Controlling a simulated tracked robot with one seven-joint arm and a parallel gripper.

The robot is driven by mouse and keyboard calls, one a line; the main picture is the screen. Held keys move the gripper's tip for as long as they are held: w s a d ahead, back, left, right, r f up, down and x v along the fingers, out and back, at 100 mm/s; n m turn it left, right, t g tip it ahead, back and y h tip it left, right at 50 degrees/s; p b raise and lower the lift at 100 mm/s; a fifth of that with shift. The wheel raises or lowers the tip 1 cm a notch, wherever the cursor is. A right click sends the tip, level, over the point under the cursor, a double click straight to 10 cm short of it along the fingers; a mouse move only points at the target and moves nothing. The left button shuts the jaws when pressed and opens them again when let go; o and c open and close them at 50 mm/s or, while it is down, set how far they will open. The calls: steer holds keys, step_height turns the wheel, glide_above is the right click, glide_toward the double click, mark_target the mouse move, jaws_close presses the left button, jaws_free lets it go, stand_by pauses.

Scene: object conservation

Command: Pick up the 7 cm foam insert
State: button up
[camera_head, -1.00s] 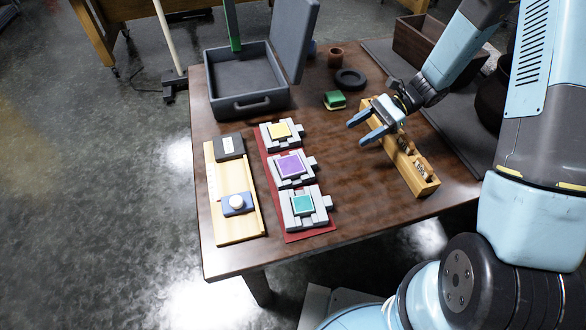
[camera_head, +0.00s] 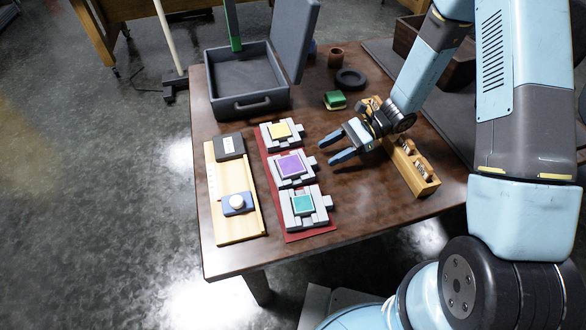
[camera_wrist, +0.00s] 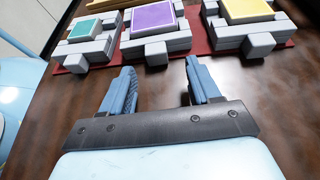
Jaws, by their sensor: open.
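Three coloured square pads sit in grey block frames on a red mat (camera_head: 265,190): yellow (camera_head: 280,131), purple (camera_head: 290,166) and teal (camera_head: 303,204). Purple looks the largest. I cannot tell by marking which is the 7 cm foam insert. In the wrist view, teal (camera_wrist: 86,28) is left, purple (camera_wrist: 153,15) is in the middle and yellow (camera_wrist: 247,10) is right. My gripper (camera_head: 327,151) is open and empty, above the table to the right of the purple piece. In the wrist view, its fingers (camera_wrist: 160,68) point toward the purple piece's frame, apart from it.
A wooden rack (camera_head: 424,179) with small items stands beneath and right of my arm. A green block (camera_head: 335,99), a black ring (camera_head: 350,79) and an open grey case (camera_head: 249,103) lie farther back. A wooden board (camera_head: 238,228) with a blue block is at left.

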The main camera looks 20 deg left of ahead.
mark_target(315, 161)
steer(key=shift+x, duration=2.1)
steer(key=shift+s+d+f, duration=0.15)
steer(key=shift+c, duration=0.4)
steer(key=c, duration=1.1)
steer(key=shift+o, duration=0.2)
